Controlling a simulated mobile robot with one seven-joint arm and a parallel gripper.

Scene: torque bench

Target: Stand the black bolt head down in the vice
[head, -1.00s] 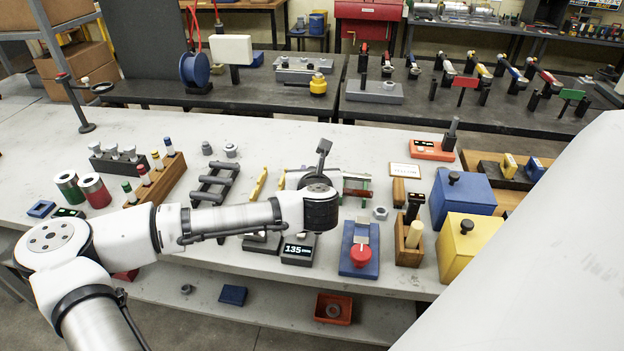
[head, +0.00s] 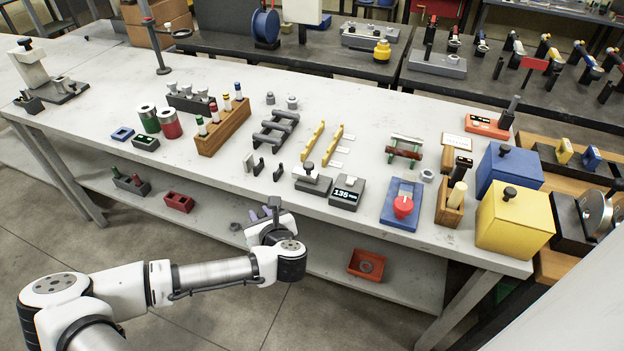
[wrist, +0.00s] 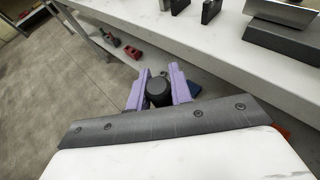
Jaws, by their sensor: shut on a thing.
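My gripper (head: 268,214) is in front of the bench's near edge, over the lower shelf. In the wrist view its purple fingers (wrist: 157,88) are shut on the black bolt (wrist: 158,94). Its dark round end faces the camera, and the rest is mostly hidden. In the head view a short dark piece of the bolt shows between the fingers.
The grey bench (head: 330,226) has a display box reading 135 (head: 346,193) and a blue base with a red knob (head: 403,206). A wooden rack (head: 222,130) stands further left. An orange tray (head: 367,264) lies on the lower shelf. The bench's left front is fairly clear.

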